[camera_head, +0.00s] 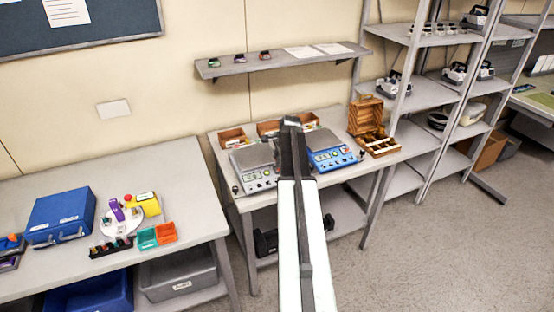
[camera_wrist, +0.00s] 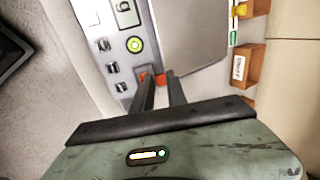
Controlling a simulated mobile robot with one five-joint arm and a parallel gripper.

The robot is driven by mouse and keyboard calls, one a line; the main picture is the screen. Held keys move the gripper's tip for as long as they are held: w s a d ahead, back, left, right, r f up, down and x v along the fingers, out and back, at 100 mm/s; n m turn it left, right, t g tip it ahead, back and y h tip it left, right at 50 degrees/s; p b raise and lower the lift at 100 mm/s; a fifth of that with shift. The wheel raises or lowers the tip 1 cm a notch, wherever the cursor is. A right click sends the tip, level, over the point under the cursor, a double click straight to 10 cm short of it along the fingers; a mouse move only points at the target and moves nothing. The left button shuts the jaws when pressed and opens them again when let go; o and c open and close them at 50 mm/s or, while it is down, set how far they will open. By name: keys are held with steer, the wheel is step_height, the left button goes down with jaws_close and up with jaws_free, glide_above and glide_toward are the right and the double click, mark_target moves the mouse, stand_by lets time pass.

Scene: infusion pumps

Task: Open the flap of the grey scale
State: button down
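The grey scale (camera_head: 253,166) stands on the middle table, left of a blue scale (camera_head: 330,150). In the wrist view its pale front panel (camera_wrist: 118,70) shows a display, a yellow-green ring button and dark knobs. The flat grey flap (camera_wrist: 192,32) lies beside the panel and looks shut. My gripper (camera_wrist: 160,75) has its two dark fingers a small gap apart. Their tips are at a small red-orange part (camera_wrist: 160,80) by the flap's near edge; I cannot tell whether they touch it.
Wooden bins (camera_head: 233,138) stand behind the scales, and wooden crates (camera_head: 367,115) stand to the right. A wall shelf (camera_head: 285,60) hangs above. The left table holds a blue case (camera_head: 60,215) and small bins. The floor (camera_head: 430,240) at right is clear.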

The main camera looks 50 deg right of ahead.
steer(key=shift+w+d+r+g+y+p, duration=0.35)
steer(key=shift+w+g+p, duration=0.2)
steer(key=shift+p, duration=0.3)
steer(key=shift+w+d+f+g+y+p, duration=0.1)
steer(key=shift+w+g+y+p, duration=0.2)
steer(key=shift+g, duration=0.45)
steer(key=shift+f+g, duration=0.1)
steer(key=shift+g, duration=0.2)
steer(key=c, duration=1.4)
jaws_free()
